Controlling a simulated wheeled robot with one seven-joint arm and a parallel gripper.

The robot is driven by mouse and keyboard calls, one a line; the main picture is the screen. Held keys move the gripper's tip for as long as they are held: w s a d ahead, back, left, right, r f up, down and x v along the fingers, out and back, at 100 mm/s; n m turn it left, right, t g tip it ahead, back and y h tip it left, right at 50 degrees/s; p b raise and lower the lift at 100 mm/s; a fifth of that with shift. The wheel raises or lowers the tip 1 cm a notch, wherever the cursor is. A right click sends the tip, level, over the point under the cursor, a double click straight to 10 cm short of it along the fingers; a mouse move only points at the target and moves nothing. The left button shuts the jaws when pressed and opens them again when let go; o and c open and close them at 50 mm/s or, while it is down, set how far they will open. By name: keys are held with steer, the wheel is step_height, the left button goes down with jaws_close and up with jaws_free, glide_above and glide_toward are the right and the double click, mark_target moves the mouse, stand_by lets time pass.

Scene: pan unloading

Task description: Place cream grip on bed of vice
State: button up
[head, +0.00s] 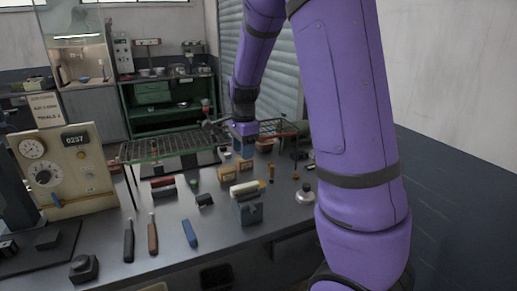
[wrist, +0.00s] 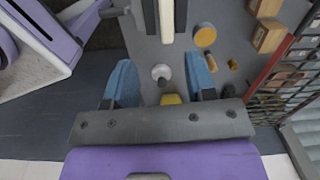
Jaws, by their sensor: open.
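In the head view a cream bar (head: 247,187), which looks like the cream grip, lies along the top of a blue-grey block-like vice (head: 249,212) on the bench. I cannot tell whether it rests on the bed or on the jaws. In the wrist view a cream bar (wrist: 167,20) shows at the top edge between two dark strips. My gripper (wrist: 161,84) is open, its two blue fingers apart. A pale round knob and a yellow piece (wrist: 172,99) show between the fingers, and I see no contact.
A wire rack (head: 165,147) stands at the back. A cream machine with dials (head: 62,170) is at left. Handled tools, including a blue one (head: 190,233), lie in front.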

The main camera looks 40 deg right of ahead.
steer(key=s+a+r+n+t+y, duration=0.1)
steer(key=s+a+r+n, duration=0.3)
steer(key=s+r+n, duration=0.15)
steer(key=s+a+r+n+t, duration=0.1)
steer(key=s+a+r+n, duration=0.25)
steer(key=s+r, duration=0.25)
steer(key=s+a+r+n+t, duration=0.1)
steer(key=s+a+r+n, duration=0.1)
steer(key=s+n, duration=0.3)
steer(key=s+a+r+n+t+h, duration=0.1)
steer(key=s+a+n, duration=0.1)
steer(key=s+n, duration=0.4)
steer(key=s, duration=0.3)
steer(key=shift+a+r+t, duration=0.25)
steer(key=shift+r+t, duration=0.1)
steer(key=shift+t, duration=0.05)
steer(key=shift+c, duration=0.5)
